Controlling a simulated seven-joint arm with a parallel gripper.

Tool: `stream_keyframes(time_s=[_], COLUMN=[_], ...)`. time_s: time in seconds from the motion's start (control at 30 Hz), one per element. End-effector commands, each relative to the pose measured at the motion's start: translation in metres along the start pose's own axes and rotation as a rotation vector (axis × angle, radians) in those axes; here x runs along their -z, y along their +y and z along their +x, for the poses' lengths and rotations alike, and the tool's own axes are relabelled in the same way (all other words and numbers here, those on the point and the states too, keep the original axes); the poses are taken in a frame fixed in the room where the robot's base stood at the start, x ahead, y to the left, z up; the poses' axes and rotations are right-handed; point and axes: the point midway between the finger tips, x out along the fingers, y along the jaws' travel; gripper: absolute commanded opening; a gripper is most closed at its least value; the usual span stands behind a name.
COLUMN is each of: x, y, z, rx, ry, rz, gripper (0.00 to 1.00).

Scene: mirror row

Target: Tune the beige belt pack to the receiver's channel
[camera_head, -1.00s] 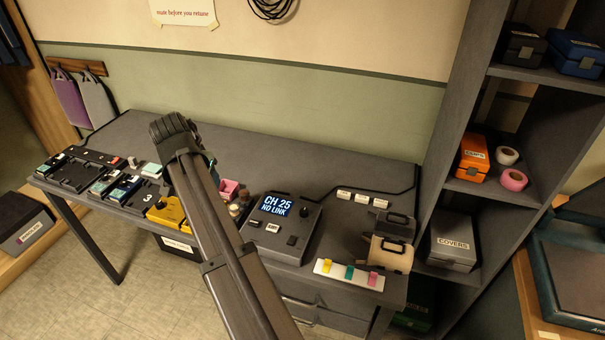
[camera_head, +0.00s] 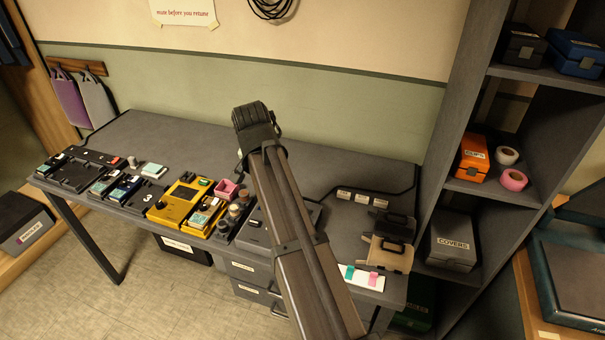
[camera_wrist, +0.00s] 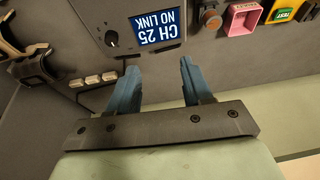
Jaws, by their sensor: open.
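The beige belt pack (camera_head: 388,254) lies near the right end of the table in the head view, in front of a similar dark pack (camera_head: 394,224). Part of the beige pack shows at the left edge of the wrist view (camera_wrist: 8,46). The receiver (camera_wrist: 150,12) has a screen reading "CH 25 NO LINK" and a dark knob in the wrist view. In the head view my arm hides most of the receiver (camera_head: 253,230). My gripper (camera_wrist: 159,65) is open and empty, its blue fingers apart beside the receiver's screen. The fingertips are hidden in the head view.
A white strip (camera_head: 376,283) with coloured tabs lies at the front right edge, partly behind my arm. Small white labelled blocks (camera_head: 360,198) sit behind the packs. Yellow units (camera_head: 177,203) and a pink box (camera_head: 227,188) stand left. Shelves (camera_head: 470,187) rise at right.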

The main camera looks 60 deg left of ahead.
Motion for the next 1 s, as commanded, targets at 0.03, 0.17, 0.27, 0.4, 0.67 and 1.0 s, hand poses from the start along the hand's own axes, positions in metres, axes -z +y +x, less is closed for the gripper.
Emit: stream_keyframes(time_s=[0.03,0.17,0.27,0.4,0.67,1.0], x=[0.002,0.009,0.013,0.018,0.024,0.025], y=[0.009,0.029,0.044,0.062,0.082,0.085], z=[0.000,0.001,0.002,0.002,0.002,0.002], rx=[-0.002,-0.005,-0.007,-0.009,-0.012,-0.012], ry=[-0.002,-0.008,-0.012,-0.017,-0.022,-0.023], rz=[0.011,0.036,0.054,0.077,0.103,0.107], gripper=[0.50,0.50,0.50,0.50,0.50,0.50])
